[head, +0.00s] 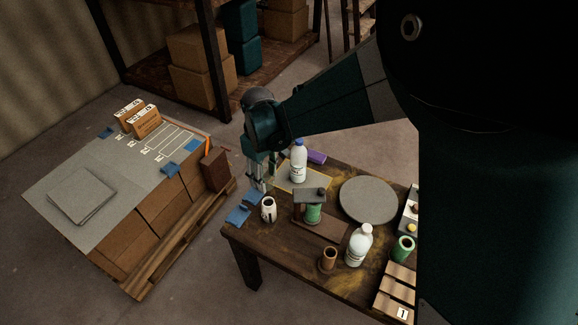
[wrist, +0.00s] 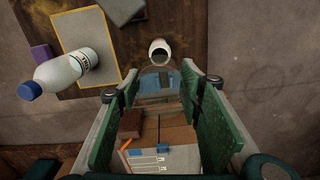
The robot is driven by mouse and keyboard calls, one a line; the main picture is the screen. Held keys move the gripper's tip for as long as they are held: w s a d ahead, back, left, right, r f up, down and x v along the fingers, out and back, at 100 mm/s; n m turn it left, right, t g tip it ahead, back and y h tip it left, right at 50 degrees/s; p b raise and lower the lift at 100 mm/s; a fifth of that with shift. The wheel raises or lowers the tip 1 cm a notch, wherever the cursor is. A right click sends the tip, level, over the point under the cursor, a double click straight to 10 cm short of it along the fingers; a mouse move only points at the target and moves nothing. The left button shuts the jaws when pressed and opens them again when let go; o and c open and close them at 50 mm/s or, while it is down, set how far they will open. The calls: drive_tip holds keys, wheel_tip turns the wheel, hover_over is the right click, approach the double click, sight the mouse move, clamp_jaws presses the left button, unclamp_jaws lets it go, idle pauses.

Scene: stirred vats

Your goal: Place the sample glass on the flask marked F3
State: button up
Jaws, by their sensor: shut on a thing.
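My gripper (head: 258,172) is at the table's back left edge in the head view. In the wrist view its green-padded fingers (wrist: 160,100) are shut on a see-through sample glass (wrist: 160,80), whose outline is faint. A small white open-mouthed container (head: 268,209) with dark marks stands on the table near the gripper; it also shows beyond the glass in the wrist view (wrist: 160,47). A white bottle with a blue cap (head: 299,161) stands on a yellow-edged grey mat (head: 318,181). I cannot read the F3 mark on any vessel.
The wooden table (head: 240,235) also holds a brown stand with a green cylinder (head: 314,213), a grey disc (head: 368,199), another white bottle (head: 359,246), a brown cup (head: 328,259) and a purple block (head: 316,157). A pallet of cardboard boxes (head: 150,215) stands left.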

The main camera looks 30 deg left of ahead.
drive_tip(key=shift+f, duration=0.3)
hover_over(268, 202)
drive_tip(key=shift+f, duration=3)
drive_tip(key=shift+f, duration=0.1)
drive_tip(key=shift+f, duration=1.8)
drive_tip(key=shift+f+b, duration=0.15)
drive_tip(key=shift+b, duration=0.2)
drive_tip(key=o, duration=1)
drive_tip(key=shift+o, duration=0.2)
drive_tip(key=shift+r, duration=0.25)
drive_tip(key=shift+r+p, duration=0.4)
drive_tip(key=shift+r, duration=5.55)
